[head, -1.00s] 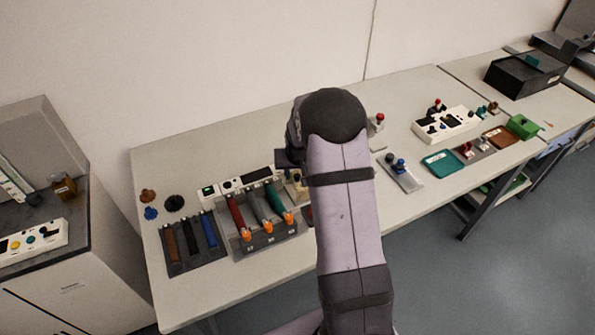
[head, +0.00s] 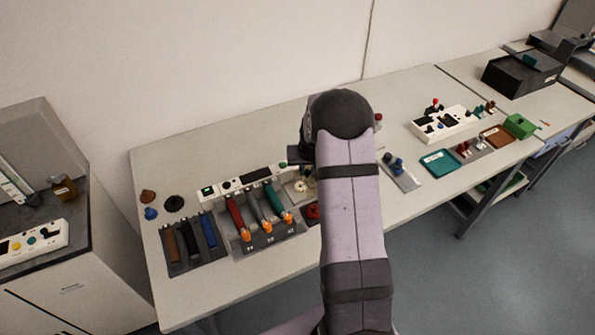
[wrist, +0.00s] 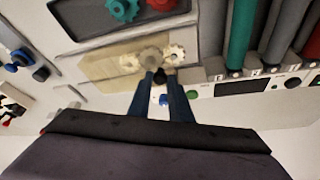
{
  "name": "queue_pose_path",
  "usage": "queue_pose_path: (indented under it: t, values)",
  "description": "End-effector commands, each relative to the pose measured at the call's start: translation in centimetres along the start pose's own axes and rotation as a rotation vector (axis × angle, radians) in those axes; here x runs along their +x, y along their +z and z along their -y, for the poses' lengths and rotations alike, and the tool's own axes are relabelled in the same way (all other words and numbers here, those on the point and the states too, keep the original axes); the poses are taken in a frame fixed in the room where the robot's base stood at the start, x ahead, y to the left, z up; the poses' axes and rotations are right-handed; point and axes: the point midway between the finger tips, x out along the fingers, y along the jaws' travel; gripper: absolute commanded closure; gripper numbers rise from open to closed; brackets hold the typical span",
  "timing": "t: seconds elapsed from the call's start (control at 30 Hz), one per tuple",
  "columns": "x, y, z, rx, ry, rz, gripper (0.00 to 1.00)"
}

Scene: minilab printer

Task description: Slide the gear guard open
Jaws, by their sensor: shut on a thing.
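The gear guard (wrist: 98,68) shows in the wrist view as a yellowish, see-through plate at the upper middle. Pale toothed gears (wrist: 131,62) show at the plate, partly behind my fingertips. My gripper (wrist: 160,76) has its two dark blue fingers close together, shut on a small dark knob at the plate's edge, which the fingers mostly hide. In the head view, pale gears (head: 300,186) show just left of my arm. My arm hides most of the guard and the fingertips there.
A tray with a teal gear (wrist: 123,9) and a red gear lies beside the guard. Teal, grey and red cylinders (head: 255,212) stand in a rack to the left in the head view, with a white control panel (head: 250,180) behind. A teal tray (head: 440,163) lies right.

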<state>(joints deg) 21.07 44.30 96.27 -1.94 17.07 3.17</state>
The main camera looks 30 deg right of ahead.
Motion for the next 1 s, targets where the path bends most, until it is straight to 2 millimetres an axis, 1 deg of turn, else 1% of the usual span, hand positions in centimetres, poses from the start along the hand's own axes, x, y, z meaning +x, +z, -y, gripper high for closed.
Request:
queue_pose_path:
  t: [0.03,0.1,0.2,0.3,0.43,0.73,0.77,0.8,0.83,1.0]
  values:
    - [0.2,-0.7,-1.6,0.009,0.003,-0.003,1.00]
    - [0.7,-1.3,-3.5,0.009,0.004,-0.005,1.00]
    - [1.3,-2.2,-6.1,0.008,0.004,-0.006,1.00]
    - [1.5,-3.0,-7.8,0.005,0.002,-0.006,1.00]
    - [1.4,-3.4,-8.8,0.001,0.001,-0.005,1.00]
    - [1.3,-3.5,-8.8,-0.001,0.000,-0.004,1.00]
    - [1.3,-3.4,-8.8,-0.001,0.000,-0.004,0.75]
    - [1.3,-3.4,-8.8,-0.001,0.000,-0.004,0.65]
    - [1.3,-3.4,-8.8,-0.001,0.000,-0.004,0.63]
    - [1.3,-3.4,-8.8,0.000,0.000,-0.003,0.63]
